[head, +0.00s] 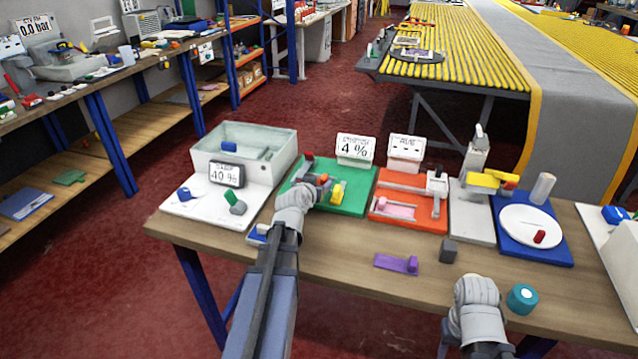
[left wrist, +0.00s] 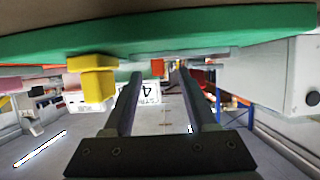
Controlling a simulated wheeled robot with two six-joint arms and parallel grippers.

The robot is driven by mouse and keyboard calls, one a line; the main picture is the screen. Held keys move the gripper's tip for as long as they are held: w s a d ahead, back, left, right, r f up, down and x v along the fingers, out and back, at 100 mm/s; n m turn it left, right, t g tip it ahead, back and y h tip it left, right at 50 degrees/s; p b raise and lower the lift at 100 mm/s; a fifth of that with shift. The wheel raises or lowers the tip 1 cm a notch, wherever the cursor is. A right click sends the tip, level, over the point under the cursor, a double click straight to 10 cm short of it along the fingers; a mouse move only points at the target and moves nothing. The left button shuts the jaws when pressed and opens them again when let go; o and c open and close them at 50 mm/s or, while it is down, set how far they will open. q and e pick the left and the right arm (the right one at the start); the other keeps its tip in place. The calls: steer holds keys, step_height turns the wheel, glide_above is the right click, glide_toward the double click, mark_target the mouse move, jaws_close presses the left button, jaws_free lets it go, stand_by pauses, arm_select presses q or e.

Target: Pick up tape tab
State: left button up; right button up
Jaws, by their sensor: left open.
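No part is labelled as the tape tab; a small orange-red piece (head: 322,178) on the green board (head: 352,207) is the likeliest one, and I cannot be sure. My left gripper (head: 311,187) reaches over the board's front left part, close to that piece. In the left wrist view, which looks upside down, the left gripper (left wrist: 156,76) is open, with an orange-red piece (left wrist: 158,67) showing beyond and between its fingers. A yellow block (head: 338,191) stands just right of the gripper; it also shows in the wrist view (left wrist: 95,80). My right gripper (head: 474,288) is over the front edge, its fingers hidden.
A "4 %" sign (head: 355,149) stands behind the green board. A white station with a clear bin (head: 243,152) is at left, an orange board (head: 410,222) at right. A purple piece (head: 395,263), a grey cube (head: 448,251) and a teal roll (head: 522,298) lie towards the front.

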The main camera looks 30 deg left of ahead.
mark_target(323, 179)
arm_select(q)
steer(key=x, duration=0.2)
steer(key=b+x, duration=0.1)
steer(key=x, duration=0.2)
steer(key=shift+w+r+b, duration=0.2)
steer(key=shift+b, duration=0.1)
steer(key=shift+d+r, duration=0.1)
steer(key=shift+s, duration=0.1)
steer(key=shift+c, duration=0.4)
jaws_close()
